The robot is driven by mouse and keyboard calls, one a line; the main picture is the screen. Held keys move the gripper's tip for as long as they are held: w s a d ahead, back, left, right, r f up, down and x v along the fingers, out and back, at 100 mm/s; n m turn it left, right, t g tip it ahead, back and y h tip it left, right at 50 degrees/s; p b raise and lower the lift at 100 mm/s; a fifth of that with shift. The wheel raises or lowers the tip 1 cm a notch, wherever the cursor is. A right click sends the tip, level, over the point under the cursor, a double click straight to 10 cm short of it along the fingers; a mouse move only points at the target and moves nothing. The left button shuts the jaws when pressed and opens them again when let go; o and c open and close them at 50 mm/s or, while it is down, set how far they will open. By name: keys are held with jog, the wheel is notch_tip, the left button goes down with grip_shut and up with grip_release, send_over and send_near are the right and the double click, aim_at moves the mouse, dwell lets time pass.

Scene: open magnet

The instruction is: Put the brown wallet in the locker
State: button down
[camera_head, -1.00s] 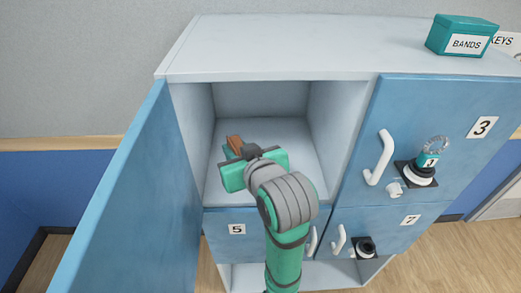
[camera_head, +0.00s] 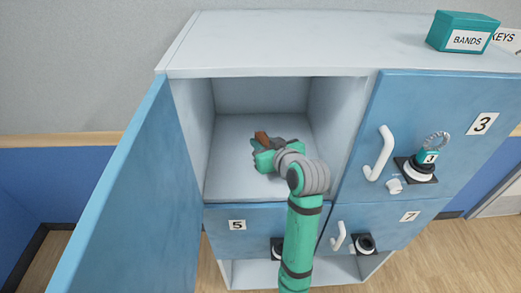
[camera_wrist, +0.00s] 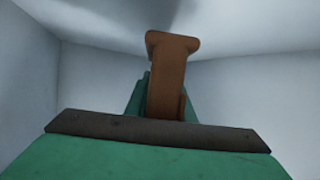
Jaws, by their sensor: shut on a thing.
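The brown wallet (camera_head: 262,137) is held at the end of my gripper (camera_head: 258,147), inside the open upper-left locker compartment (camera_head: 230,180). In the wrist view the wallet (camera_wrist: 170,80) stands up between the fingers of my gripper (camera_wrist: 155,105), with pale locker walls around it. My gripper is shut on it. Most of the fingers and the lower part of the wallet are hidden. I cannot tell whether the wallet touches the compartment floor.
The open blue door (camera_head: 125,195) stands to the left of the compartment. Closed door 3 (camera_head: 450,110) is on the right; doors 5 (camera_head: 225,240) and 7 (camera_head: 400,228) are below. A teal BANDS box (camera_head: 462,32) sits on top. The compartment floor around my gripper is clear.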

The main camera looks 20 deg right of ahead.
notch_tip(320, 180, down, 3)
jog(key=shift+r, duration=0.15)
jog(key=shift+w+a, duration=0.1)
jog(key=shift+w, duration=0.05)
jog(key=shift+f, duration=0.35)
jog(key=c, duration=1.5)
grip_release()
jog(key=shift+c, duration=0.2)
jog(key=shift+r, duration=0.1)
jog(key=shift+r, duration=0.15)
jog(key=v, duration=1.2)
